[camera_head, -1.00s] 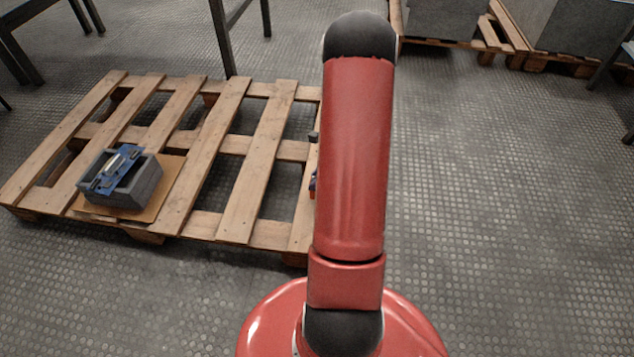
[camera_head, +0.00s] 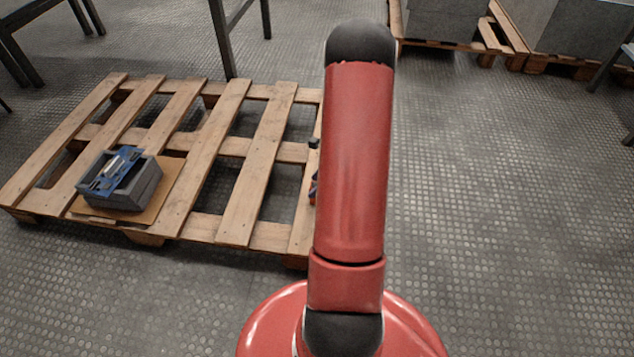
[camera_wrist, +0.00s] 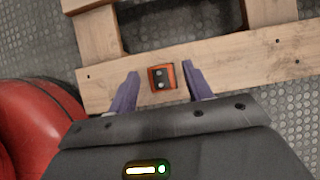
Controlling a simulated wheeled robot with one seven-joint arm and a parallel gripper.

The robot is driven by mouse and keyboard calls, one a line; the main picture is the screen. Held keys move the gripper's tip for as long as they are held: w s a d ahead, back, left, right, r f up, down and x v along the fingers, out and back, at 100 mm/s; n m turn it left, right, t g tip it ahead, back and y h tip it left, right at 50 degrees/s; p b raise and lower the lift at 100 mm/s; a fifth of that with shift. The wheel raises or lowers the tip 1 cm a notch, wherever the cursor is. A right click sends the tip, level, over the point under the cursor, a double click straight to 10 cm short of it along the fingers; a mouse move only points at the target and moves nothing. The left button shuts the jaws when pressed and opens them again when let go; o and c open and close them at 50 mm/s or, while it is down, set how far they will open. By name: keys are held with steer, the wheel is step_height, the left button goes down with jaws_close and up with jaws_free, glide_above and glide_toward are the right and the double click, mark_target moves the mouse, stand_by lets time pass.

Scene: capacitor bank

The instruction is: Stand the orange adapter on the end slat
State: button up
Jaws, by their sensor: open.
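In the wrist view the orange adapter (camera_wrist: 162,77), a small block with a dark top face, is on the end slat (camera_wrist: 230,62) of the wooden pallet. My gripper (camera_wrist: 160,84) is open, with its two purple fingers on either side of the adapter. A gap shows between each finger and the adapter, and nothing is gripped. In the head view my red arm hides the adapter and most of the end slat (camera_head: 302,215); only a dark sliver of the gripper shows beside the arm.
The pallet (camera_head: 232,150) lies on the studded floor. A grey bin (camera_head: 135,195) with a blue part (camera_head: 118,168) stands on a brown board at its left. Dark table legs (camera_head: 222,45) rise behind. More pallets with grey blocks (camera_head: 440,20) stand at the back right. Floor at right is clear.

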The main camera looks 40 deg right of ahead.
steer(key=p+v, duration=0.3)
steer(key=v, duration=0.9)
steer(key=w+a+r+n+g, duration=0.1)
steer(key=w+a+r+n, duration=0.1)
steer(key=a+r+n, duration=1.3)
steer(key=s+a+r+n+t+h, duration=0.1)
steer(key=s+a+r+n+h, duration=0.1)
steer(key=s+a+r+n, duration=0.3)
steer(key=s+a+r+n+h, duration=0.2)
steer(key=s+a+r+n, duration=0.3)
steer(key=a, duration=0.5)
steer(key=shift+s+a+r+n+t, duration=0.3)
steer(key=shift+s+n, duration=0.45)
steer(key=shift+n, duration=0.65)
steer(key=shift+f, duration=0.1)
